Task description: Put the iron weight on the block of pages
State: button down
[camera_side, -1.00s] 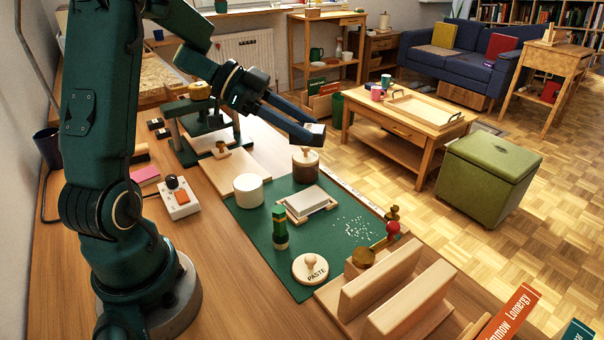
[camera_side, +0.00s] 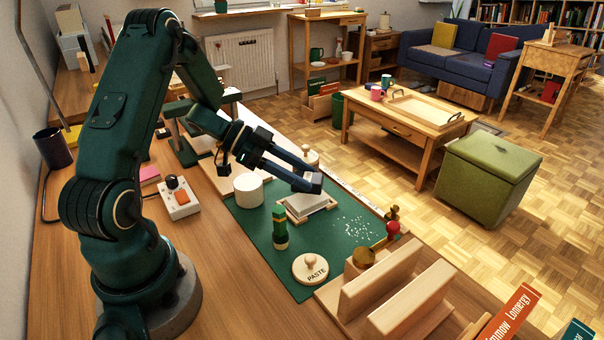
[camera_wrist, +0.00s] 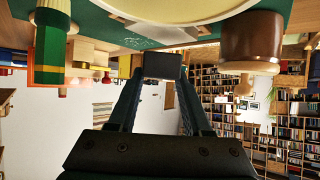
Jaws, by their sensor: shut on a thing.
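My gripper (camera_side: 306,181) is shut on the iron weight (camera_side: 315,183), a small dark block. In the wrist view the weight (camera_wrist: 163,66) sits between the fingertips of my gripper (camera_wrist: 162,76). The block of pages (camera_side: 306,201) is a pale, flat block lying on a small wooden board on the green mat. In the side view the weight appears just above and behind the block's far edge; the exact gap cannot be told. The fingers cover part of the area behind the block.
A white tub (camera_side: 249,191) stands left of the block, and a green stacked piece (camera_side: 280,228) stands in front. A brown pot (camera_wrist: 252,40) with a wooden knob is behind. The PASTE lid (camera_side: 310,268) and wooden uprights (camera_side: 378,285) are nearer.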

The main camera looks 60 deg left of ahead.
jog(key=shift+f, duration=1.2)
jog(key=shift+f, duration=0.1)
jog(key=shift+c, duration=1.7)
grip_release()
